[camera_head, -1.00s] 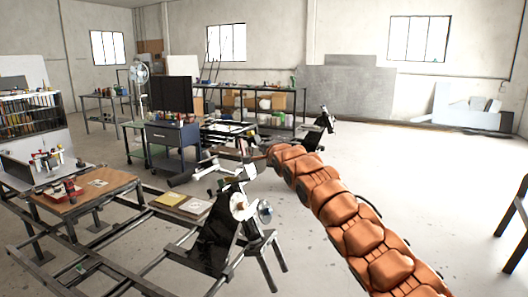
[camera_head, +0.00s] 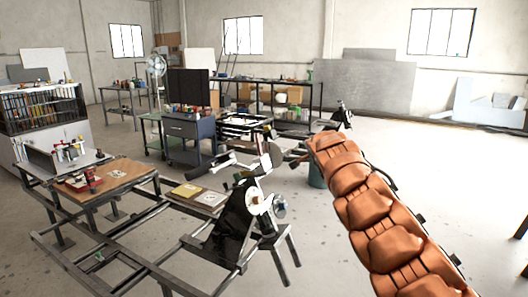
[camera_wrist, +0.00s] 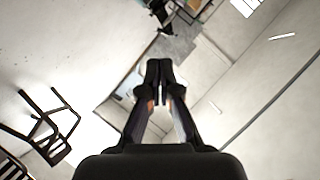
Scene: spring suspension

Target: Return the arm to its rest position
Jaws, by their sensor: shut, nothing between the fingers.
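My arm, with an orange segmented cover, rises from the lower right of the head view and reaches up toward the middle right. In the head view the arm's far end stands in front of the floor near the back tables, and the gripper fingers cannot be made out there. In the wrist view my gripper (camera_wrist: 158,68) shows with its two dark fingers together at the tips. It is shut and holds nothing. Behind it the wrist view shows pale walls and floor at a tilt.
A metal frame bench with a wooden top (camera_head: 105,185) stands at the left. A black clamp-like mechanism (camera_head: 240,215) is on its right end. A blue cabinet (camera_head: 188,135) and shelves (camera_head: 300,95) stand behind. The floor (camera_head: 455,165) at the right is mostly clear.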

